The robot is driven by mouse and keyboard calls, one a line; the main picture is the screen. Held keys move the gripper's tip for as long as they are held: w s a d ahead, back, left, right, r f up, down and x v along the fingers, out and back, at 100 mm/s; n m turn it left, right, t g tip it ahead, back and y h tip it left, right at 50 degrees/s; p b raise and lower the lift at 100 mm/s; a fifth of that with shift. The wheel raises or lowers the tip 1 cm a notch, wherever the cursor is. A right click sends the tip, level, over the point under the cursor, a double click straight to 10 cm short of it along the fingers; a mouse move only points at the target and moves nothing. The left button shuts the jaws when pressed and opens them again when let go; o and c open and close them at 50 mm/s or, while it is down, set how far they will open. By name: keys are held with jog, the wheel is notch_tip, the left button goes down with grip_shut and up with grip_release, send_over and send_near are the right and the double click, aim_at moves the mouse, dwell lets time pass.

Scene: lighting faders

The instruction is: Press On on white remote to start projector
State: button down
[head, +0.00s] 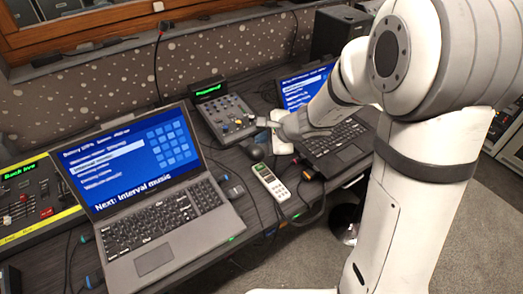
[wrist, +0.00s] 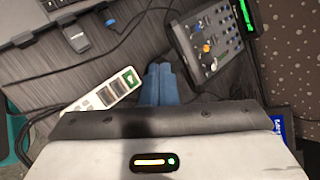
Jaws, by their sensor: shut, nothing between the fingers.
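The white remote (head: 270,184) lies on the dark desk between the left laptop and the right laptop. In the wrist view the remote (wrist: 108,97) lies just left of my fingers, with a green patch at its upper right end and dark buttons along it; its lettering is too small to read. My gripper (head: 264,122) is above the desk by the small mixer's front right corner, beyond the remote in the head view. Its two blue fingertips (wrist: 160,68) are shut together and empty. They appear apart from the remote. My gripper's body hides the remote's lower left end in the wrist view.
The small mixer (head: 227,118) stands behind the remote and also shows in the wrist view (wrist: 206,45). The left laptop (head: 150,232) and right laptop (head: 335,152) flank the remote.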

jog(key=w+f+m, duration=0.2)
jog(key=f+m, duration=0.1)
jog(key=shift+w+t+h, duration=0.3)
jog(key=shift+w, duration=0.1)
jog(key=shift+f, duration=0.1)
jog(key=b, duration=0.6)
send_over(260, 167)
jog(key=d, duration=0.1)
jog(key=f, duration=0.7)
jog(key=shift+s+f, duration=0.2)
jog(key=shift+f, duration=0.15)
jog(key=shift+f+b, duration=0.5)
jog(key=shift+b, duration=0.15)
jog(key=shift+f, duration=0.15)
jog(key=shift+f+b, duration=0.3)
jog(key=shift+b, duration=0.35)
